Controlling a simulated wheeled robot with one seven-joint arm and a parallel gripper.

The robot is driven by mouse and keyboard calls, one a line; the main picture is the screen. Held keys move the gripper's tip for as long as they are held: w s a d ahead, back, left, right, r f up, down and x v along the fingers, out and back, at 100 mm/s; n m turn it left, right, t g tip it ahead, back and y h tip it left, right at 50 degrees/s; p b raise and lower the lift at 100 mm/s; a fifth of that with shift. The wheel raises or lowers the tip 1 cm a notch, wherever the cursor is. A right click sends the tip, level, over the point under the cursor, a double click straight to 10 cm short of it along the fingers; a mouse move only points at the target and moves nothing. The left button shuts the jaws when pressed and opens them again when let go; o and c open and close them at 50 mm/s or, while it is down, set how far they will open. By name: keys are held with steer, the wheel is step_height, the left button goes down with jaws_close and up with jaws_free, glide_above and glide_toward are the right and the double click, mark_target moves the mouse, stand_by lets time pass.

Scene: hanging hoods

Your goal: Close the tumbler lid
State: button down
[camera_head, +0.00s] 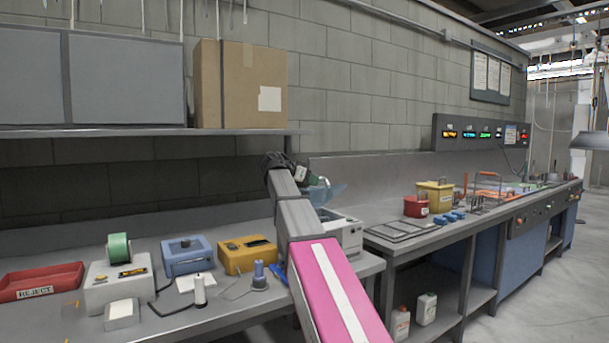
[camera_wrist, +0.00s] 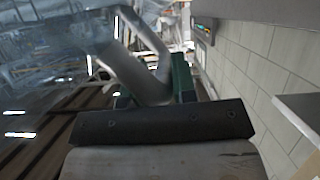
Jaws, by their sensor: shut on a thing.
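The tumbler (camera_head: 345,236) is a pale box-shaped machine on the bench, partly hidden behind my arm. Its clear bluish lid (camera_head: 327,193) stands raised and tilted above the body. My gripper (camera_head: 302,174) is at the lid's upper left side. In the wrist view the see-through lid (camera_wrist: 50,75) fills the left, and a grey bent handle (camera_wrist: 128,68) runs to my gripper (camera_wrist: 165,92). The gripper is shut on this handle; the exact contact is partly hidden by the handle and the dark gripper body.
A shelf (camera_head: 150,132) with a cardboard box (camera_head: 240,95) overhangs the bench at left. Yellow (camera_head: 247,256) and blue (camera_head: 187,256) devices and a red reject tray (camera_head: 42,282) stand left of my arm. A second bench with racks (camera_head: 402,229) continues right.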

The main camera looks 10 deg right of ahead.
mark_target(318, 197)
steer(key=s+f+m+t, duration=0.1)
steer(key=f, duration=0.1)
steer(key=s+d+f+m+t, duration=0.1)
steer(key=s+f, duration=0.1)
steer(key=s+f+m, duration=0.1)
steer(key=f, duration=0.1)
steer(key=shift+s+d+t+y, duration=0.15)
steer(key=shift+t+y, duration=0.15)
steer(key=shift+t, duration=0.1)
steer(key=shift+s+d+f+m, duration=0.1)
steer(key=shift+s+f+m, duration=0.1)
steer(key=shift+f, duration=0.5)
steer(key=shift+s+d+f+m, duration=0.1)
steer(key=shift+f+m, duration=0.1)
steer(key=shift+f, duration=0.5)
steer(key=c, duration=1.1)
jaws_free()
steer(key=shift+a, duration=0.1)
steer(key=shift+o, duration=0.2)
steer(key=shift+s, duration=0.1)
steer(key=v, duration=1)
steer(key=shift+s+a, duration=0.2)
steer(key=shift+a, duration=0.05)
